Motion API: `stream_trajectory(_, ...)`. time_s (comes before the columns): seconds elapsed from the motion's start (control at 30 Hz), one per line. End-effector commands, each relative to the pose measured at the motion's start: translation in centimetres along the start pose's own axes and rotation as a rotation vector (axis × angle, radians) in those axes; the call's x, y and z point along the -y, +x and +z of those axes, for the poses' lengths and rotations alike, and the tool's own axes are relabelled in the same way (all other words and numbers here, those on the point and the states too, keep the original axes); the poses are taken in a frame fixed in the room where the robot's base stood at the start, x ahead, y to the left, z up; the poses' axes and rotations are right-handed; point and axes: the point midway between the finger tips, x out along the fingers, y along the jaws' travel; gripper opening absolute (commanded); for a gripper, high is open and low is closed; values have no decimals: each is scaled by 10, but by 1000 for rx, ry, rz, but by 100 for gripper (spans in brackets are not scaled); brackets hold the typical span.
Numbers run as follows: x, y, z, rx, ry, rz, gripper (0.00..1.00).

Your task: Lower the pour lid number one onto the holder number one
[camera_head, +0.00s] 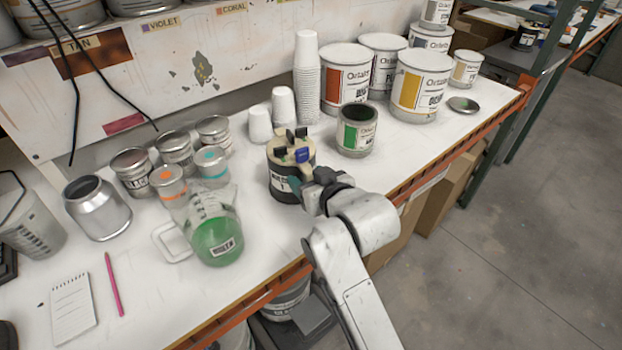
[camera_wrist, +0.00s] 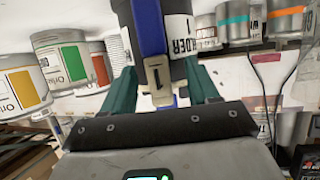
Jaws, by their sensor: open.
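The holder number one is a dark can with a white label (camera_head: 281,183), upright on the white bench in the head view. Its label also shows in the wrist view (camera_wrist: 206,33). The pour lid number one (camera_head: 284,150), beige with black and blue parts, is on top of the holder. In the wrist view its blue strap (camera_wrist: 149,30) and tan tab marked 1 (camera_wrist: 158,74) face me. My gripper (camera_head: 299,183) is at the near side of the holder. In the wrist view its teal fingers (camera_wrist: 160,88) are open, one on each side of the tab. Finger contact cannot be told.
A green-label can (camera_head: 357,130) stands close right of the holder. A beaker of green liquid (camera_head: 214,235) stands to the left. White cups (camera_head: 283,106) and larger paint cans (camera_head: 419,85) stand behind. The orange bench edge (camera_head: 430,166) runs along the near side.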

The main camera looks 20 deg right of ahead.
Motion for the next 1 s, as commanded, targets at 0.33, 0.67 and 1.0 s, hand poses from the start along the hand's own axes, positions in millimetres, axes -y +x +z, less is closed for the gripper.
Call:
stream_trajectory(0.33,0,-38,1,-2,0,0,60)
stream_trajectory(0.67,0,-94,1,-2,0,0,60)
stream_trajectory(1.0,0,-108,0,-1,0,0,60)
